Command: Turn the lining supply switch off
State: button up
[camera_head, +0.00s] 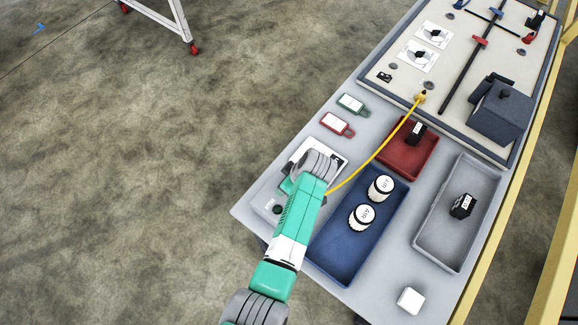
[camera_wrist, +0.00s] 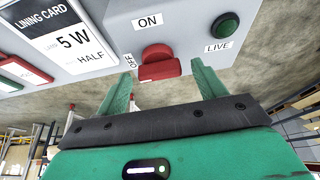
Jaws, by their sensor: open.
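The supply switch is a red knob (camera_wrist: 158,62) on a light grey box (camera_wrist: 100,22), with an "ON" label (camera_wrist: 148,21) above it and an "OFF" label (camera_wrist: 130,61) at its left in the wrist view. I cannot tell which label the knob points to. A dark green lamp (camera_wrist: 225,25) marked "LIVE" sits to its right. My gripper (camera_wrist: 162,72) is open, one green finger on each side of the knob, with no clear contact visible. In the head view my gripper (camera_head: 296,188) is over the grey trolley top (camera_head: 395,284) and hides the knob.
A "LINING CARD" reading 5 W HALF (camera_wrist: 62,35) is beside the switch. A yellow cable (camera_head: 372,155) runs close to my gripper. A blue tray (camera_head: 345,246) with two white-topped cylinders, a red tray (camera_head: 408,164) and a grey tray (camera_head: 437,240) lie to the right.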

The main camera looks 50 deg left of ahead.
jog(key=p+v, duration=0.1)
jog(key=v, duration=0.6)
jog(key=shift+r, duration=0.35)
jog(key=shift+d, duration=0.15)
